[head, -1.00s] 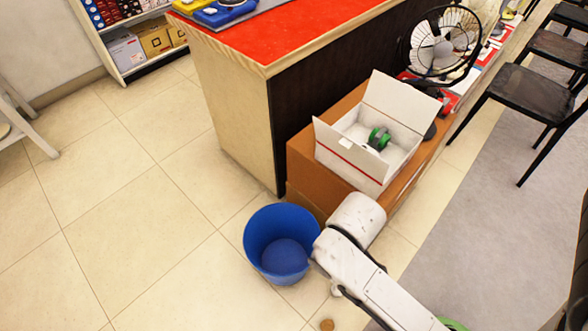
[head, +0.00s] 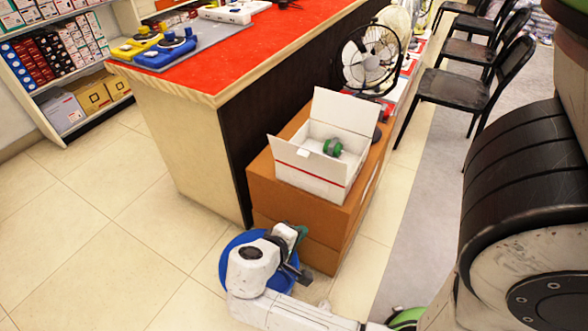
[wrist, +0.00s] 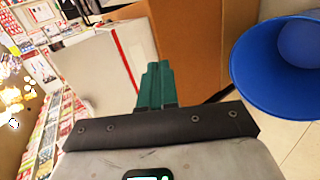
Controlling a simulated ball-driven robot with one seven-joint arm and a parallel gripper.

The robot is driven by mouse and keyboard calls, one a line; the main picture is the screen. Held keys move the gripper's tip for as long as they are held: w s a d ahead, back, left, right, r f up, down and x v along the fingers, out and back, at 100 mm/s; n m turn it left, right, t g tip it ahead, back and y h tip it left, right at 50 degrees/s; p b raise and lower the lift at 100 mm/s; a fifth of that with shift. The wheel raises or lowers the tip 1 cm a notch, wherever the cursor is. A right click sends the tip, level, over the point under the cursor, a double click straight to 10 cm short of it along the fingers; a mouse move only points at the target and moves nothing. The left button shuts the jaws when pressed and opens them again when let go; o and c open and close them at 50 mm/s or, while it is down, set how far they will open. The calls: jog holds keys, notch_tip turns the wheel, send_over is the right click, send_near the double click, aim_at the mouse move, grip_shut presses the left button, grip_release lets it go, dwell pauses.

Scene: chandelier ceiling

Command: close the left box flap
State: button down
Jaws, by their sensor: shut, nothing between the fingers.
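The white box (head: 312,180) stands open on a brown carton, with a red stripe along its side. Its left flap (head: 303,164) slants outward at the left front. The back flap (head: 345,113) stands up. A green and dark object (head: 332,147) lies inside. My gripper (head: 303,232) is low in front of the carton, below and apart from the white box in the head view. In the wrist view its green fingers (wrist: 155,72) are together with nothing between them. White box panels with the red stripe (wrist: 126,57) show beyond them; which panel is the flap is unclear.
The brown carton (head: 316,235) stands beside the red-topped counter (head: 275,45). A blue bin (head: 232,245) is on the floor, partly behind my arm; it also shows in the wrist view (wrist: 270,80). A fan (head: 371,58) stands behind the box. The floor at left is clear.

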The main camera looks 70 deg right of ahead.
notch_tip(320, 180, up, 2)
jog(key=w+d+g+h+b, duration=0.1)
jog(key=w+d+h, duration=0.1)
jog(key=w+h, duration=0.15)
jog(key=n+h+b, duration=0.1)
jog(key=h, duration=0.5)
send_near(302, 156)
jog(key=x, duration=0.6)
jog(key=shift+s+d+r+p, duration=0.1)
jog(key=shift+d+p, duration=0.2)
jog(key=shift+d, duration=0.1)
jog(key=shift+r, duration=0.15)
